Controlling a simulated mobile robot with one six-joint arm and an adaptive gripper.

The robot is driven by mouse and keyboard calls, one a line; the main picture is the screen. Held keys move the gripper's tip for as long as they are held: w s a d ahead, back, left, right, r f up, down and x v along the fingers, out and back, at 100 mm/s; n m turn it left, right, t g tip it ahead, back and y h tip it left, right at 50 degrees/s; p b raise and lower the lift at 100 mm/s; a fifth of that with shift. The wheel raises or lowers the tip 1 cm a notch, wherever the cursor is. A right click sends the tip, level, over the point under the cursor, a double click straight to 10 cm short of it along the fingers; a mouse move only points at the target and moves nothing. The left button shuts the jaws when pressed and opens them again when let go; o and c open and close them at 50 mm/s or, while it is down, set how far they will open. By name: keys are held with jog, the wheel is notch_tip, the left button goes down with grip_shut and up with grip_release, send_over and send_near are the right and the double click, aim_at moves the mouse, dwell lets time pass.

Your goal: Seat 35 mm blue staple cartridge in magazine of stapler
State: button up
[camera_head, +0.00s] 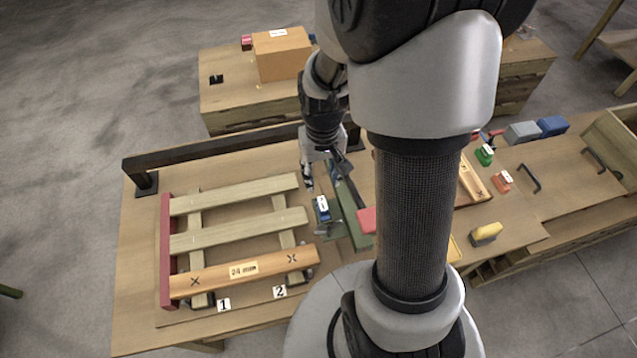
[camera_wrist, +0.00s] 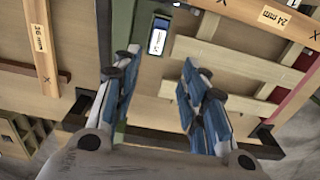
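A blue cartridge (camera_head: 322,208) with a white label sits on a small dark green support on the table, just right of the slatted wooden frame. It also shows in the wrist view (camera_wrist: 158,37), ahead of the fingertips. A long green body with a red end (camera_head: 366,220), which looks like the stapler, lies right of the cartridge, partly hidden by my arm. I cannot make out its magazine. My gripper (camera_wrist: 160,60) is open, with nothing between its blue-padded fingers. In the head view it is just beyond the cartridge, apart from it.
The wooden frame with a "24 mm" board (camera_head: 244,270) fills the table's left. A dark rail (camera_head: 215,148) runs along the back edge. Green (camera_head: 484,155), orange (camera_head: 501,181) and yellow (camera_head: 486,234) pieces stand at right. My arm hides the middle.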

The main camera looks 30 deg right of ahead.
jog(key=s+a+r+n+t, duration=0.1)
jog(key=s+a+r, duration=0.4)
jog(key=r, duration=0.5)
jog(key=s+a+r+n+t, duration=0.2)
jog(key=s+a+r, duration=0.3)
jog(key=s+r, duration=0.3)
notch_tip(320, 180, up, 2)
jog(key=shift+s+r+t, duration=0.1)
jog(key=shift+s+t, duration=0.2)
jog(key=shift+t, duration=0.4)
jog(key=shift+a, duration=0.1)
